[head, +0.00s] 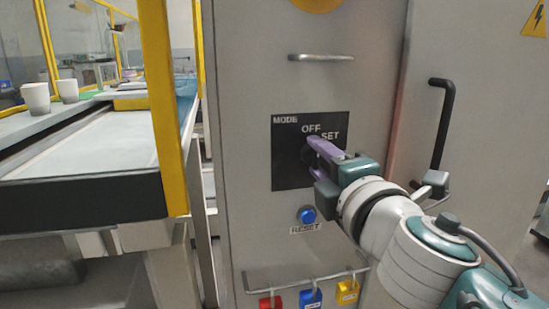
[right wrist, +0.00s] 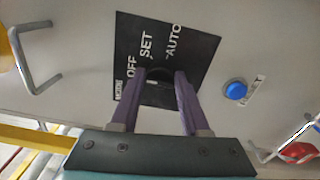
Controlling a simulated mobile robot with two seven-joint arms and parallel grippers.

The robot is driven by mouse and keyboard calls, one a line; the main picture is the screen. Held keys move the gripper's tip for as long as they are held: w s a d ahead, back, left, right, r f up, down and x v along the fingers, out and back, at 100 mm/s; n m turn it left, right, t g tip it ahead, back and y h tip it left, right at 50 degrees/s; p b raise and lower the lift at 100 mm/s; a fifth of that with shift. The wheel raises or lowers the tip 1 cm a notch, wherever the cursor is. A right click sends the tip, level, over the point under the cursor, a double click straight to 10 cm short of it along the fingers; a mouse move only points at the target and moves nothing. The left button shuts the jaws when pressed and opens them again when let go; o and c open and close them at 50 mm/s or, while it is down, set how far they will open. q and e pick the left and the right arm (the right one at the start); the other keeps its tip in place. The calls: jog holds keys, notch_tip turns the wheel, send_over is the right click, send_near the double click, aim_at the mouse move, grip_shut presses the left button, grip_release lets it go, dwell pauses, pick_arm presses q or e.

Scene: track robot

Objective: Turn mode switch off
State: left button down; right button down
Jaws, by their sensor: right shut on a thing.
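The black mode switch plate (head: 286,170) is on the front of a grey cabinet. It carries the words MODE, OFF and SET, and in the right wrist view the plate (right wrist: 190,55) also shows AUTO. My right gripper (head: 313,146), with purple fingers, is at the middle of the plate. In the right wrist view the dark switch knob (right wrist: 159,74) sits between the fingertips, and my right gripper (right wrist: 160,78) is shut on it. The fingers hide much of the knob, so I cannot tell which word it points to. My left gripper is not in view.
A blue RESET button (head: 307,215) is just below the plate. Several coloured padlocks (head: 311,299) hang from a low bar. A yellow post (head: 163,105) and conveyor stand left.

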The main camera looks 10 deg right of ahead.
jog(key=shift+n, duration=0.3)
jog(key=shift+c, duration=2.3)
grip_release()
jog(key=s, duration=1)
jog(key=shift+d, duration=0.15)
